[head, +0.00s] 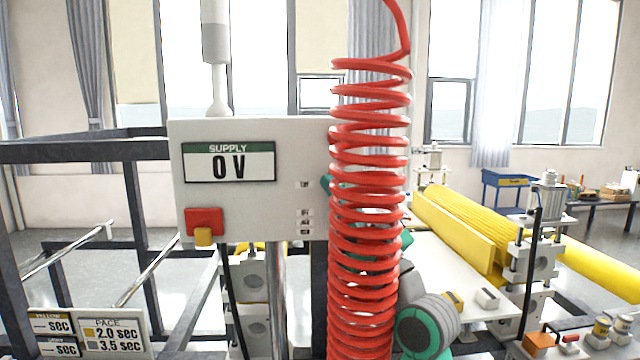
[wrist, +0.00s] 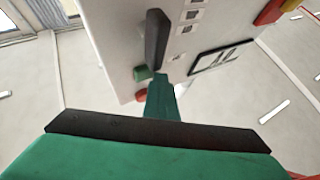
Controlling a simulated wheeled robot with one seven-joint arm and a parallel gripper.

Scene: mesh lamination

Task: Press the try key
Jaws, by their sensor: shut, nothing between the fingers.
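The white supply box (head: 250,215) stands in the middle of the head view, its display reading 0 V. Small labels (head: 304,222) run down its right part, too small to read surely. The red coiled hose hides its right edge and most of my gripper (head: 326,183), whose green parts show beside the coils. In the wrist view my gripper (wrist: 160,82) is shut and empty, its green tip close to a green key (wrist: 142,73) on the box. I cannot tell whether they touch. A red key (wrist: 140,96) sits beside it. I cannot tell which is the try key.
A black lever (wrist: 156,38) stands out from the box near my fingertip. The red coiled hose (head: 370,200) hangs in front of the head camera. A red and yellow switch (head: 204,222) is on the box's lower left. Yellow rollers (head: 470,235) lie to the right.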

